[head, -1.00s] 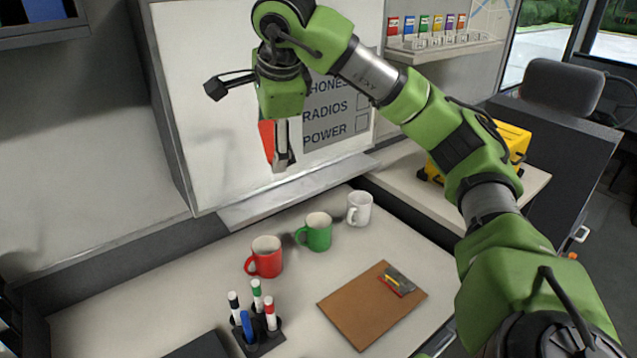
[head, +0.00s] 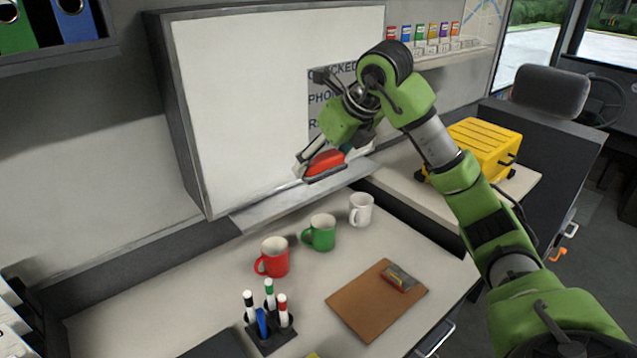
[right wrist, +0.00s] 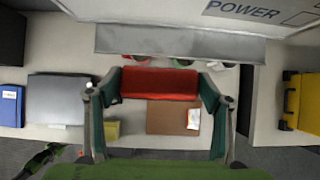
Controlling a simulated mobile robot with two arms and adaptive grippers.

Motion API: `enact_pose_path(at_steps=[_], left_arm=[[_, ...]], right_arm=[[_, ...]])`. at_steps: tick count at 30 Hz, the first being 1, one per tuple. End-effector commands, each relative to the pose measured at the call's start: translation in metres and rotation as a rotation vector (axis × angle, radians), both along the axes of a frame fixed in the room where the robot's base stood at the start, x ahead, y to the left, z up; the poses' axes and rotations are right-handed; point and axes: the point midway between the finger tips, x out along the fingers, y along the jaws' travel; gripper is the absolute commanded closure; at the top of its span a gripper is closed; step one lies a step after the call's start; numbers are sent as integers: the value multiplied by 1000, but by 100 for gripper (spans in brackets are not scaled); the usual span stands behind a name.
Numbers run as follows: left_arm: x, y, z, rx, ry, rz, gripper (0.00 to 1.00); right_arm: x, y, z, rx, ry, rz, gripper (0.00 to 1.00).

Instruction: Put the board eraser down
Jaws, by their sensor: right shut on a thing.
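The board eraser (head: 324,163) is a red block with a dark underside. My right gripper (head: 322,168) is shut on it and holds it in front of the whiteboard (head: 270,90), near the grey ledge (head: 300,200) below the board. In the right wrist view the eraser (right wrist: 160,84) lies between the two fingers of the gripper (right wrist: 158,88), with the ledge (right wrist: 180,43) beyond it. I cannot tell whether the eraser touches the ledge.
On the desk below stand a red mug (head: 273,258), a green mug (head: 320,232), a white mug (head: 361,210), a marker holder (head: 270,335) and a brown clipboard (head: 375,305). A yellow case (head: 484,148) stands at the right. The ledge's left part looks bare.

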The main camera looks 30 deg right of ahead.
Motion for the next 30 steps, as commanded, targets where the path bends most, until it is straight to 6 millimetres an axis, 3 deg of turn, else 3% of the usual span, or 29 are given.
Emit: enact_pose_path(at_steps=[11, 15, 26, 30], left_arm=[[0, 0, 36, 0, 0, 0, 60], [0, 0, 44, 0, 1, 0, 60], [0, 0, 52, 0, 1, 0, 60], [-1, 0, 65, 0, 1, 0, 60]], right_arm=[[77, -34, -35, 4, 5, -1, 45], [97, -43, -65, 5, 6, 0, 45], [118, -54, -94, 1, 1, 1, 45], [118, -53, -111, 2, 6, 2, 45]])
